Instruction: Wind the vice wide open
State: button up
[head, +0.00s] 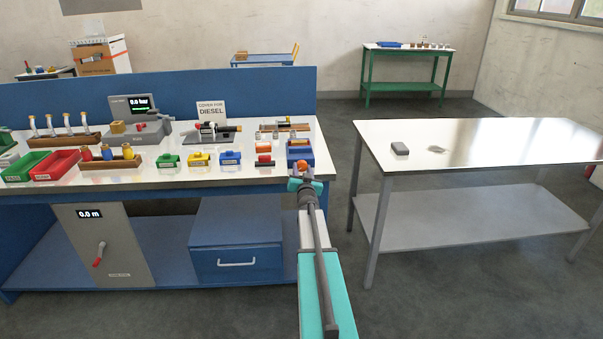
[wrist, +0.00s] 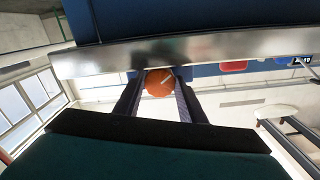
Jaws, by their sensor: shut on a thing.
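A small blue device (head: 301,151), which looks like the vice, stands at the right front corner of the blue workbench. Its jaws are too small to make out. A round orange knob (wrist: 159,83) with a pale line across its face shows in the wrist view, in front of a blue surface. My gripper (head: 303,172) is at the bench's front edge, just in front of the blue device. In the wrist view its two dark fingers (wrist: 160,91) are on either side of the orange knob and shut on it. The knob's far side is hidden.
The workbench (head: 185,175) carries trays, blocks and gauges left of my gripper. A blue drawer unit (head: 237,240) sits below.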

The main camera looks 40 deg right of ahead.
jog(key=shift+f+b, duration=0.1)
jog(key=shift+b, duration=0.2)
jog(key=n+b, duration=0.3)
jog(key=b, duration=0.1)
jog(key=shift+n, duration=0.4)
jog(key=shift+r+n+b, duration=0.2)
jog(key=shift+n+b, duration=0.95)
jog(key=shift+n, duration=0.05)
jog(key=shift+r, duration=0.1)
jog(key=o, duration=0.8)
jog(key=shift+c, duration=0.2)
